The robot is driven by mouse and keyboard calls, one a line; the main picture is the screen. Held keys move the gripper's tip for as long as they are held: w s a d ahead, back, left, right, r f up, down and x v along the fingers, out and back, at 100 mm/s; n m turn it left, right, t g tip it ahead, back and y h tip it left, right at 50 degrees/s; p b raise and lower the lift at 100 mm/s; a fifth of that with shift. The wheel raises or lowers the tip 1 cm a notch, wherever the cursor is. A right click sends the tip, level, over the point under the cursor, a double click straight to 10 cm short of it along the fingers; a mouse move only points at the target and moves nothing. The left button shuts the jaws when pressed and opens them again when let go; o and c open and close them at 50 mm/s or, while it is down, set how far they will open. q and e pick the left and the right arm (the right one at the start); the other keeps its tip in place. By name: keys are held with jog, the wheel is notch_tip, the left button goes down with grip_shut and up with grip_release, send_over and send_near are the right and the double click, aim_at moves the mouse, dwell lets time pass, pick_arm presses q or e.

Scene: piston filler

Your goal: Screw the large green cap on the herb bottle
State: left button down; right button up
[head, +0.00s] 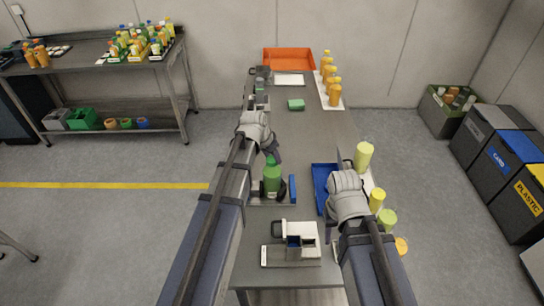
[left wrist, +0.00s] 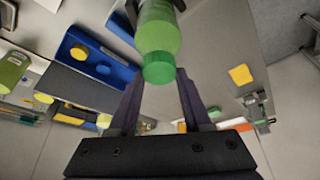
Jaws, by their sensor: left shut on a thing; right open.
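The herb bottle (head: 272,180) is green and stands upright in a dark holder with a blue part on the bench. It also shows at the top of the left wrist view (left wrist: 157,32). The large green cap (left wrist: 158,68) is at the bottle's mouth, in line with it; I cannot tell how far it is threaded. My left gripper (head: 274,156) is shut on the cap, with one dark finger on each side of it. My right gripper (head: 341,163) is open beside the blue tray (head: 318,180), clear of the bottle. Its fingertips are partly hidden.
Yellow-green bottles (head: 364,156) stand along the right edge. A white and grey device (head: 293,240) sits in front. A green block (head: 296,104) and orange tray (head: 289,58) lie farther back. The bench's middle is clear.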

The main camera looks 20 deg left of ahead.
pick_arm(q)
jog(key=shift+m+h, duration=0.4)
jog(key=shift+m, duration=0.6)
jog(key=shift+g, duration=0.3)
jog(key=m+h, duration=0.1)
jog(key=m, duration=0.2)
jog(key=shift+w+g, duration=0.15)
jog(key=shift+g, duration=0.15)
jog(key=m+g, duration=0.1)
jog(key=m, duration=0.3)
jog(key=shift+m+h, duration=0.3)
jog(key=shift+h, duration=0.1)
jog(key=shift+c, duration=1.4)
grip_release()
